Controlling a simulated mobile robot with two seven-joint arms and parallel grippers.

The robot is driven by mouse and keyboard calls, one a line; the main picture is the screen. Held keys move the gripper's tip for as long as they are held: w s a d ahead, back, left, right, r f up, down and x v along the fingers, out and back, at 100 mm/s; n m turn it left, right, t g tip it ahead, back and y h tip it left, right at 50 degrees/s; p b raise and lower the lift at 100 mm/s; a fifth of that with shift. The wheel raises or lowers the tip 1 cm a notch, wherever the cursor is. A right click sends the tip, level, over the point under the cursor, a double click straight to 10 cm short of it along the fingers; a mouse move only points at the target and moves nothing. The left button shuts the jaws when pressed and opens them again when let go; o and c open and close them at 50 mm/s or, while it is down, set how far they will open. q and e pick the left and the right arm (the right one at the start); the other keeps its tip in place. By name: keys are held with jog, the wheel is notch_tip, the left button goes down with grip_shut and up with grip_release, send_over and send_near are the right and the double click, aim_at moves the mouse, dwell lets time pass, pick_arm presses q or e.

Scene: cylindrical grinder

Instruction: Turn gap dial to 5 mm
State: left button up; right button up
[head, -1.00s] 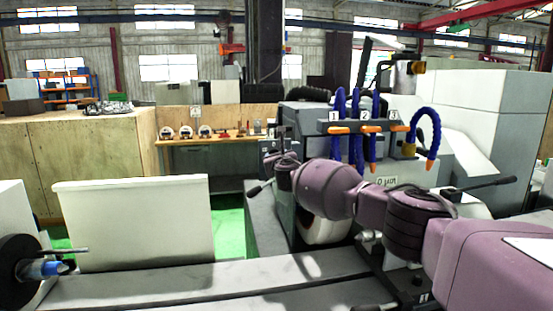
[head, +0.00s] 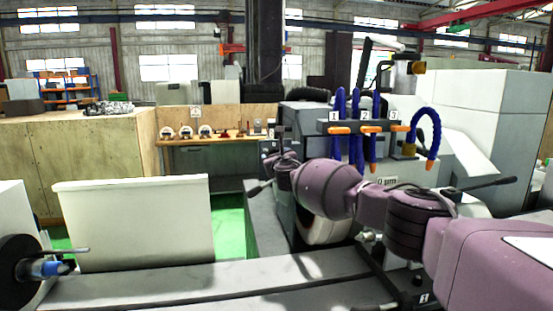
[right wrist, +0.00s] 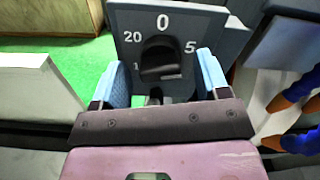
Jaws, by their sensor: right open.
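The gap dial's black knob (right wrist: 161,60) shows in the right wrist view on a dark grey plate (right wrist: 205,18). The white marks 0, 5 and 20 are readable on the plate, with a partly covered mark at the lower left. I cannot tell clearly where the knob points. My right gripper (right wrist: 160,66) is open, its blue fingers on either side of the knob with visible space between. In the head view the dial's face and my right fingertips cannot be made out. My left gripper is not in view.
The grinder has blue coolant hoses (head: 356,125) on a numbered bar beside my right arm. A black disc with a blue tip (head: 20,262) is at the far left. Green floor shows between.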

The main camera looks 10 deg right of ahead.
jog(key=shift+s, duration=0.2)
pick_arm(q)
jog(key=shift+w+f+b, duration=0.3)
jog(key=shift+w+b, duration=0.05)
jog(key=shift+b, duration=0.45)
pick_arm(e)
jog(key=s, duration=1)
jog(key=shift+s, duration=0.2)
